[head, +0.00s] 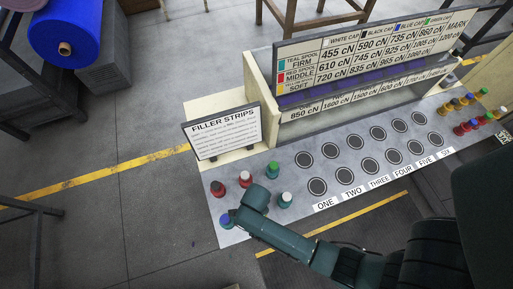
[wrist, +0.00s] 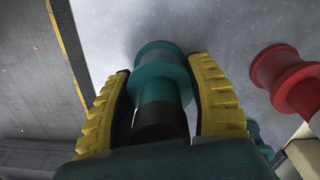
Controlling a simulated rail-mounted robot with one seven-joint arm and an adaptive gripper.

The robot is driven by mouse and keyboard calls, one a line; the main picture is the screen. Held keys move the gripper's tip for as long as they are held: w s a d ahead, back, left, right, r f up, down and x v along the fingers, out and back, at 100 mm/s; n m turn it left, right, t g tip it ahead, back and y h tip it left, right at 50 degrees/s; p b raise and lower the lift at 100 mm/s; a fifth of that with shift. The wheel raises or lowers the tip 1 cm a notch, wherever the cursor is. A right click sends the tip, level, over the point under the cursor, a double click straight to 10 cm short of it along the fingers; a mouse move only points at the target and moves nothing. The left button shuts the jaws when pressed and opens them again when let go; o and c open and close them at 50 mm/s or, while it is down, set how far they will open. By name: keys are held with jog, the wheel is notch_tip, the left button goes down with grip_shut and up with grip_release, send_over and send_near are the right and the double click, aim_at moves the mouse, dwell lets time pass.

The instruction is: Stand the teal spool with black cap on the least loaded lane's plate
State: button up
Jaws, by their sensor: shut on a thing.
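My gripper (wrist: 166,105) is shut on a teal spool (wrist: 160,72), with a yellow ribbed finger on each side. A black section of the spool, apparently its cap, lies toward my palm. In the head view my arm reaches over the left end of the bench, and the held spool is largely hidden by it. The lane plates are dark ringed discs in two rows, such as the one near label ONE (head: 317,187). None of these discs bears a spool. Whether the held spool touches the bench is unclear.
Nearby stand a green-capped spool (head: 272,169), a white-capped red spool (head: 246,179), a red spool (head: 217,188), a white-capped teal spool (head: 285,200) and a blue-capped one (head: 226,219). A FILLER STRIPS sign (head: 224,131) and a chart board (head: 370,50) rise behind. Several spools crowd the right end.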

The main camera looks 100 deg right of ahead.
notch_tip(320, 180, up, 12)
jog(key=p, duration=0.3)
jog(key=shift+r, duration=0.2)
notch_tip(320, 180, up, 2)
jog(key=p, duration=0.3)
jog(key=shift+f, duration=0.15)
